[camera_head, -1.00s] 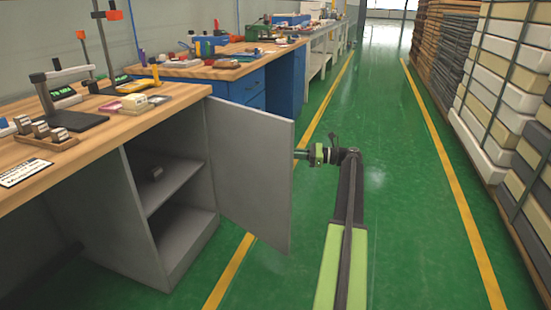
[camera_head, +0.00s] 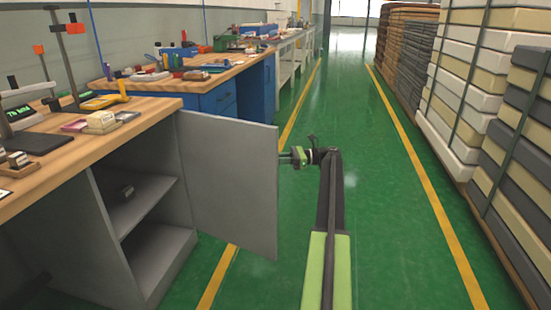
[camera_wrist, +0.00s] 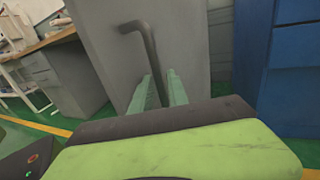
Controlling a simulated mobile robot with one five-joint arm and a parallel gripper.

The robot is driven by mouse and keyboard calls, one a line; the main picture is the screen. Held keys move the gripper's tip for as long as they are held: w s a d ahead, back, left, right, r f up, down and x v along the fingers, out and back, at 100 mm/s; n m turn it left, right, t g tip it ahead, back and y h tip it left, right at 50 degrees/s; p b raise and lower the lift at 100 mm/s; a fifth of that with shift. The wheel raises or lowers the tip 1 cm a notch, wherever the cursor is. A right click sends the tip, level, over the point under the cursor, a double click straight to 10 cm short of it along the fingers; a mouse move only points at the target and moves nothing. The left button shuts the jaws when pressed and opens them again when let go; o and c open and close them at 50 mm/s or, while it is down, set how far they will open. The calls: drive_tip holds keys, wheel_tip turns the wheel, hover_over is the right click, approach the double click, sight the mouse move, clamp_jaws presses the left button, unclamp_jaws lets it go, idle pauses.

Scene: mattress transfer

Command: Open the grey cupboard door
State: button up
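The grey cupboard door (camera_head: 228,183) stands swung wide open on the right side of the cupboard (camera_head: 118,260), which sits under the wooden bench. The inside with its shelf (camera_head: 143,203) shows. My gripper (camera_head: 296,158) is at the far face of the door, near its free edge. In the wrist view, the dark bent door handle (camera_wrist: 149,48) runs down between the two green fingers of my gripper (camera_wrist: 160,82), which appear shut on it. The lower end of the handle is hidden by the fingers and wrist.
The wooden bench top (camera_head: 60,160) holds tools and small items. Blue drawers (camera_head: 218,98) stand beyond the door. Stacked mattresses (camera_head: 470,90) line the right side. The green floor (camera_head: 385,220) between the yellow lines is clear.

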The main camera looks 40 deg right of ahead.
drive_tip(key=shift+w+a, duration=0.1)
drive_tip(key=shift+a, duration=0.05)
drive_tip(key=v, duration=0.7)
drive_tip(key=shift+d, duration=0.25)
drive_tip(key=shift+c, duration=0.4)
